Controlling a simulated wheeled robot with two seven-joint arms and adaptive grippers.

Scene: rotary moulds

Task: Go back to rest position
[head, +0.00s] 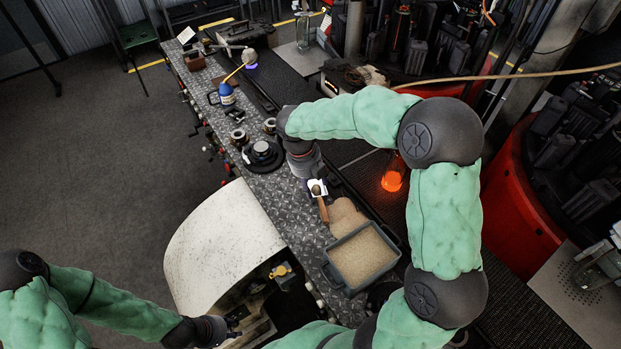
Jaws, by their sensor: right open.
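My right arm reaches over the metal bench (285,205) from the right and bends down to it. My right gripper (314,184) is open, pointing down just above a small tool with a brown handle (323,210). The gripper partly hides the tool's upper end, and I cannot tell whether they touch. My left gripper (234,326) is low in the view, beside the pale curved cover (222,240). It is small and dark, and I cannot tell whether its fingers are apart.
A grey bin of sand (390,272) stands on the bench, with spilled sand beside it. A black round part (262,156) and a blue bottle (227,94) stand further along. A glowing orange piece (392,180) is right of the bench. Open floor lies left.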

